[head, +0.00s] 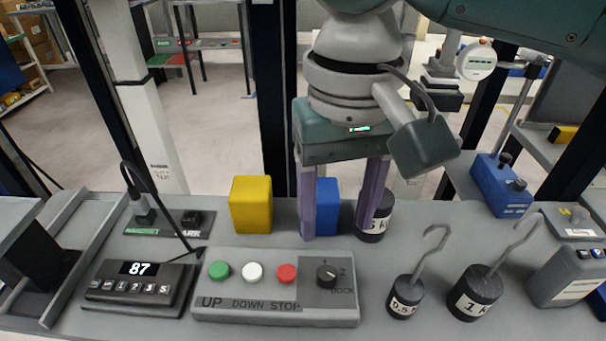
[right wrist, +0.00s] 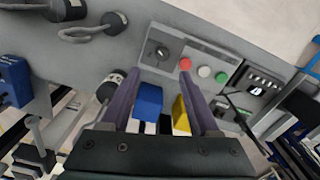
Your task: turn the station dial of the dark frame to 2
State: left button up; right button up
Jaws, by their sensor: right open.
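The station dial (head: 326,276) is a black knob at the right end of a grey control panel (head: 225,313) with green, white and red buttons. The marks 1, 2 and DOCK stand around it; I cannot tell surely which its pointer faces. The dial also shows in the right wrist view (right wrist: 161,52). My right gripper (head: 337,234) is open and empty, fingers pointing down, above and behind the dial and apart from it. In the right wrist view its fingers (right wrist: 160,80) are spread, with the dial beyond the tips. My left gripper is not in view.
A yellow block (head: 251,205), a blue block (head: 326,207) and a black weight (head: 374,225) stand behind the panel, close to my fingers. Two hooked weights, 0.5 (head: 405,297) and 1 (head: 475,293), stand right of it. A display box reading 87 (head: 139,287) is left. Dark posts (head: 271,90) rise behind.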

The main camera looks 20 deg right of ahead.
aim_at(327, 272)
jog(key=f, duration=0.2)
jog(key=f+b, duration=0.1)
jog(key=f, duration=0.2)
jog(key=f+b, duration=0.1)
jog(key=f, duration=0.2)
jog(key=shift+a+f, duration=0.2)
jog(key=shift+a, duration=0.1)
jog(key=shift+f, duration=0.7)
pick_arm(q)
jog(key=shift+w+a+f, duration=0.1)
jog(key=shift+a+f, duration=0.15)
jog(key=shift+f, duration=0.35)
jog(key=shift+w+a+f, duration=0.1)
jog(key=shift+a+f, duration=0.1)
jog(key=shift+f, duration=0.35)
pick_arm(e)
jog(key=c, duration=0.4)
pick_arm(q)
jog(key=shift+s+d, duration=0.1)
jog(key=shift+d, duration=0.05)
pick_arm(e)
grip_shut()
